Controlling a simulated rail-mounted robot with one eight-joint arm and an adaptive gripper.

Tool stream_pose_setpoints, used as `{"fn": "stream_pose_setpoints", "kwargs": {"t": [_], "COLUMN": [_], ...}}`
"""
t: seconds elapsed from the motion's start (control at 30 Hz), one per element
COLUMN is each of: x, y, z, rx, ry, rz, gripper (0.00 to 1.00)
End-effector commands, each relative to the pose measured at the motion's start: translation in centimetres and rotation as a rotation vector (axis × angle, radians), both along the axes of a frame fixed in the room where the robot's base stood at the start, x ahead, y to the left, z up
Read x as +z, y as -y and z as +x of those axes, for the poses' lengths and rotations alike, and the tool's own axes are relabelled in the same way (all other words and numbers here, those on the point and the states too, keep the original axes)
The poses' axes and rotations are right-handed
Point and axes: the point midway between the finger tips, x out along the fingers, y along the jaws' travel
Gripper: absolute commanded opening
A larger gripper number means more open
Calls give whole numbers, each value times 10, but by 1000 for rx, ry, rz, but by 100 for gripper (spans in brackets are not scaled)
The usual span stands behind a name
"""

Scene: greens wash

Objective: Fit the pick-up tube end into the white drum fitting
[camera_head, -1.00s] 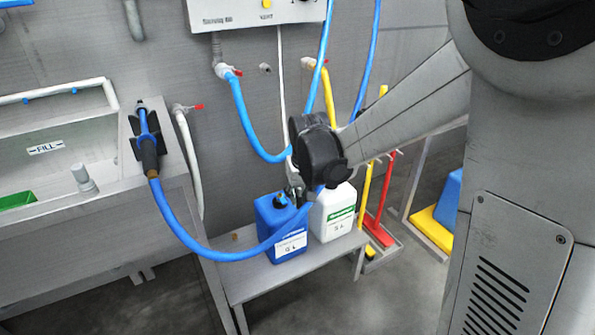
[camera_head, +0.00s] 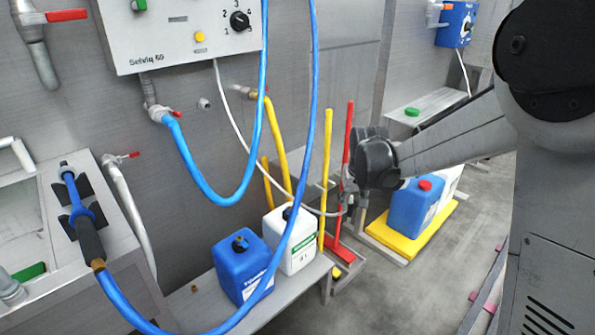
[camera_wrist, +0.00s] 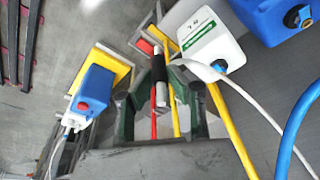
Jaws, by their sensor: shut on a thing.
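The white drum (camera_head: 296,243) with a green label stands on the low bench beside a blue drum (camera_head: 240,270). A small dark fitting (camera_head: 287,213) shows on its top. The wrist view shows the white drum (camera_wrist: 210,42) at upper right, with a blue part (camera_wrist: 220,66) at its mouth. My gripper (camera_head: 350,203) is right of the drums, apart from them. It is shut on the black-and-white pick-up tube end (camera_wrist: 160,80), between the green fingers in the wrist view. The white tube (camera_head: 238,120) runs from it up to the wall dispenser.
Blue hoses (camera_head: 312,100) hang across the view near the drums. Red (camera_head: 347,150) and yellow (camera_head: 326,180) handles stand close behind my gripper. Another blue drum (camera_head: 414,208) stands on a yellow platform (camera_head: 418,236) at right. The floor in front is clear.

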Motion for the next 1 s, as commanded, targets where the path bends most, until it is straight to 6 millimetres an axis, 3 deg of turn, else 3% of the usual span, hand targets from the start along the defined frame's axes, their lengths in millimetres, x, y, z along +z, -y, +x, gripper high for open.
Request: {"fn": "stream_pose_setpoints", "kwargs": {"t": [0.03, 0.2, 0.5, 0.7, 1.0], "x": [5, 5, -6, -16, -21], "y": [-15, -60, -145, -184, -198], "z": [19, 71, 141, 164, 171], "rx": [22, 87, 194, 241, 258], "ry": [0, 0, -1, -1, -1], "rz": [1, 2, 3, 4, 4], "gripper": [0, 0, 0, 0, 0]}}
